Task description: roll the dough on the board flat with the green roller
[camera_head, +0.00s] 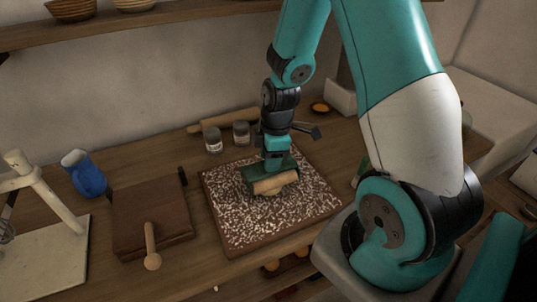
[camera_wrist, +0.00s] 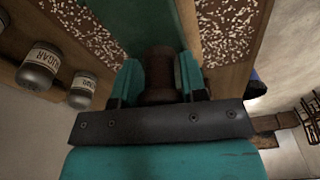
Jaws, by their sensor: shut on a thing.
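The speckled board (camera_head: 235,230), dark with white flecks, lies on the wooden counter; it also shows in the wrist view (camera_wrist: 90,32). The green roller (camera_head: 250,174) is on or just above the board's back half. The pale dough (camera_head: 274,184) is a short log right at the roller's front side, partly hidden by it; I cannot tell whether they touch. My gripper (camera_head: 277,158) is above the roller. In the wrist view my gripper (camera_wrist: 158,82) is shut on the roller's brown handle, with the green body (camera_wrist: 150,22) beyond.
Two jars (camera_head: 214,141) (camera_head: 241,132) and a wooden rolling pin (camera_head: 222,121) stand behind the board. A brown wooden block (camera_head: 150,210), a wooden-handled tool (camera_head: 152,250) and a blue jug (camera_head: 86,174) are to the left. A shelf (camera_head: 150,22) with bowls hangs above.

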